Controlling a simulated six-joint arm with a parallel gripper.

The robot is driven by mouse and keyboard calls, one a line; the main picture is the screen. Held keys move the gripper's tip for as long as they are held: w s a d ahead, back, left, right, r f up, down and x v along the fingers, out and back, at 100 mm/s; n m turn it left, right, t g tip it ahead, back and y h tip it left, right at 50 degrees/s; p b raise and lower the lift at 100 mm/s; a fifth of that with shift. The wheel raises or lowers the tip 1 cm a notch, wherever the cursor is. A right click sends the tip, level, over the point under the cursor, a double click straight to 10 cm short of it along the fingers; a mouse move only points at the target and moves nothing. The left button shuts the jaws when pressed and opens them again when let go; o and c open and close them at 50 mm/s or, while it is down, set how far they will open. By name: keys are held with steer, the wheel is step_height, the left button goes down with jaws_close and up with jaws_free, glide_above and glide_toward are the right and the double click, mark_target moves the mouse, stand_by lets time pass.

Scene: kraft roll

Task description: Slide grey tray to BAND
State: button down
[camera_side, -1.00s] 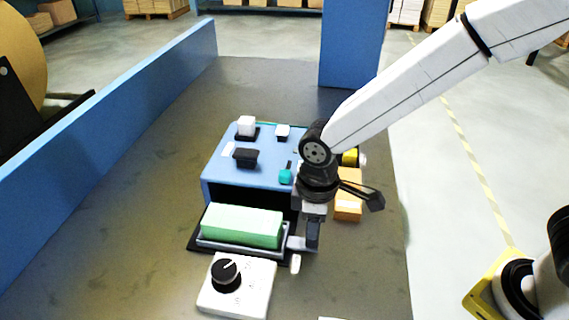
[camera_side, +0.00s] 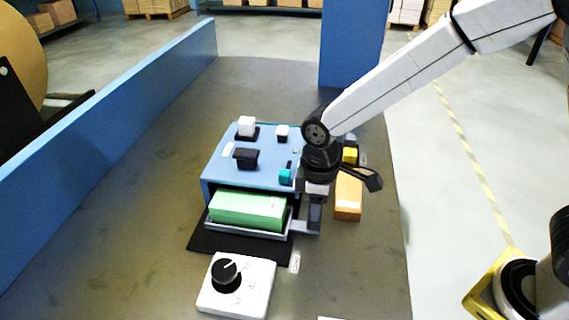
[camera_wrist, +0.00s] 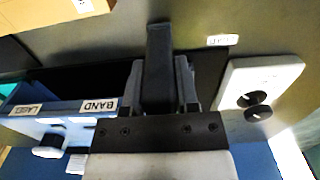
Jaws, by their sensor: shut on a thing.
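The grey tray (camera_side: 262,233) carries a green block (camera_side: 247,208) and sits partly inside the front opening of the blue machine (camera_side: 222,173). Its front rim is still outside, over the black mat (camera_side: 212,243). In the wrist view my gripper (camera_wrist: 165,75) points over the dark mat.
A white box with a black dial (camera_side: 237,285) stands in front of the mat. An orange box (camera_side: 348,195) is close to the right of my gripper. White, black and teal knobs (camera_side: 285,176) stand on the machine's top. A blue wall (camera_side: 120,120) runs along the left.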

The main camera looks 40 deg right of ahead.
steer(key=w+d, duration=0.5)
steer(key=shift+w+d, duration=0.2)
steer(key=shift+w, duration=0.05)
steer(key=shift+c, duration=1.8)
jaws_free()
steer(key=shift+r, duration=0.1)
step_height(320, 180, up, 8)
steer(key=shift+s+f, duration=0.1)
steer(key=shift+f, duration=0.1)
